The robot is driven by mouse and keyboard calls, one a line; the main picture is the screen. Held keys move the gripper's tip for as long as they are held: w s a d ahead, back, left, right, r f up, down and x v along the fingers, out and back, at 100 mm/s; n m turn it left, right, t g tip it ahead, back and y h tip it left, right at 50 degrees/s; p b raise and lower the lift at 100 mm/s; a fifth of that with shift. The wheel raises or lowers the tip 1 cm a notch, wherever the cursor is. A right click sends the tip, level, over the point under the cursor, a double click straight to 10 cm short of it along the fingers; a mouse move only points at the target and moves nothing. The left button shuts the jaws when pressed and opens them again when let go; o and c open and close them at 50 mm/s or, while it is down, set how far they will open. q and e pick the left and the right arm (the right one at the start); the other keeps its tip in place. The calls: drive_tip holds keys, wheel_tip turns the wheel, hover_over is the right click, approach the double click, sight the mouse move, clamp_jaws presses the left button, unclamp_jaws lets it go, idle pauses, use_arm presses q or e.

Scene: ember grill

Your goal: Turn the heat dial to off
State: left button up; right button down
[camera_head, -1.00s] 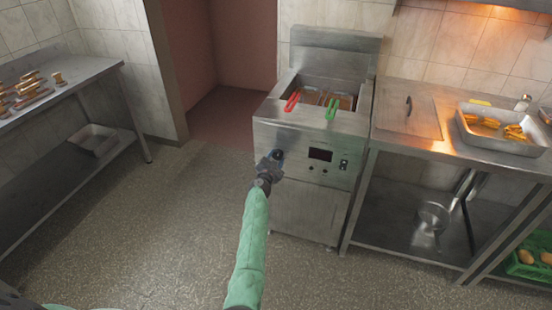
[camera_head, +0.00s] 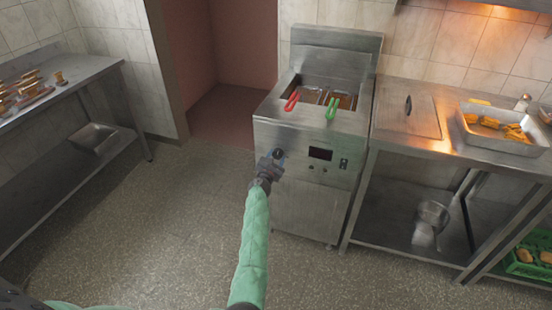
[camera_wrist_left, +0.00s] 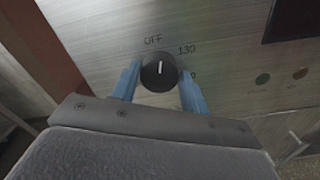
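The heat dial (camera_wrist_left: 158,72) is a round black knob with a white pointer line, on the steel front panel of the fryer (camera_head: 300,190). In the left wrist view its line points up, near the OFF mark and a little to the right of it; "130" is printed to the upper right. My left gripper (camera_wrist_left: 160,88) has its two blue fingers apart, one on each side of the dial. I cannot tell whether they touch it. In the head view the dial (camera_head: 278,153) shows just above my left gripper (camera_head: 272,160). My right gripper is not in view.
The fryer holds baskets with a red handle (camera_head: 292,101) and a green handle (camera_head: 333,108). A dark display (camera_head: 320,154) and small buttons sit right of the dial. A steel counter (camera_head: 385,140) adjoins on the right. The floor (camera_head: 150,220) at left is clear.

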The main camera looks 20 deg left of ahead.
use_arm(q)
drive_tip(key=o, duration=0.4)
drive_tip(key=shift+f, duration=0.1)
drive_tip(key=shift+c, duration=0.2)
drive_tip(key=shift+m+b, duration=0.45)
drive_tip(key=shift+m, duration=0.55)
drive_tip(key=m+b, duration=0.1)
drive_tip(key=m, duration=0.3)
drive_tip(key=shift+m, duration=0.4)
drive_tip(key=m, duration=1.2)
drive_tip(key=shift+f+m, duration=0.1)
drive_tip(key=shift+m, duration=0.3)
drive_tip(key=m+p, duration=0.1)
drive_tip(key=m, duration=0.3)
drive_tip(key=shift+m, duration=0.3)
drive_tip(key=shift+m+p, duration=0.55)
drive_tip(key=shift+m, duration=1.25)
drive_tip(key=shift+a+m+p, duration=0.1)
drive_tip(key=shift+m+p, duration=0.6)
drive_tip(key=shift+m, duration=0.8)
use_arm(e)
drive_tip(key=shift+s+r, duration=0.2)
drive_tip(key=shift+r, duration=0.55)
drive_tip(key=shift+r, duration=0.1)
